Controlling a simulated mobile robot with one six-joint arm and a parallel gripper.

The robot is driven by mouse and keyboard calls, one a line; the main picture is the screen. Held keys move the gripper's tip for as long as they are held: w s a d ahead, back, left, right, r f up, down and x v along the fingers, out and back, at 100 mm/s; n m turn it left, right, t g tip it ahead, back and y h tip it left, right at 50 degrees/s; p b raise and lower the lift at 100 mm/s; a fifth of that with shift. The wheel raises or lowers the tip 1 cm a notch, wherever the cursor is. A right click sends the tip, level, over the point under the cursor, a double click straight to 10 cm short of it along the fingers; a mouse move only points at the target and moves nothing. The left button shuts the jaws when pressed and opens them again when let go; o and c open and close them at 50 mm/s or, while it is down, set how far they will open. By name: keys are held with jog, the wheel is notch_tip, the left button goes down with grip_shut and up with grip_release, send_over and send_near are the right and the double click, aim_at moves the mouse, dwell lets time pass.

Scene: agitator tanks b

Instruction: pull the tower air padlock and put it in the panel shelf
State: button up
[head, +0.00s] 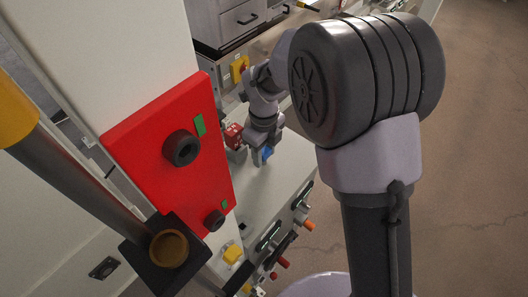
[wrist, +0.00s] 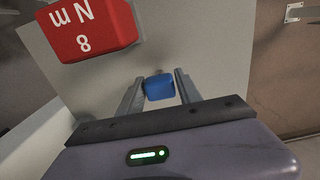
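A small blue block (wrist: 159,88), which looks like the padlock's body, sits between the two fingers of my gripper (wrist: 159,84) in the wrist view. The fingers lie close along both its sides and appear shut on it. No shackle can be made out. In the head view my gripper (head: 263,155) points down over a pale grey panel surface (head: 270,190), with the blue block (head: 267,153) at its fingertips. Whether the block touches the surface cannot be told. I cannot tell which part is the panel shelf.
A red block marked "8 N m" (wrist: 88,28) is close to my gripper, upper left in the wrist view. A large red panel (head: 165,150) with dark knobs stands left. Switches and coloured knobs (head: 283,262) line the front edge. Grey drawers (head: 240,18) stand behind; open floor lies right.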

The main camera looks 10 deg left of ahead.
jog(key=shift+o, duration=1.2)
notch_tip(320, 180, up, 24)
jog(key=p, duration=0.5)
jog(key=shift+f+p, duration=0.25)
jog(key=shift+p, duration=0.05)
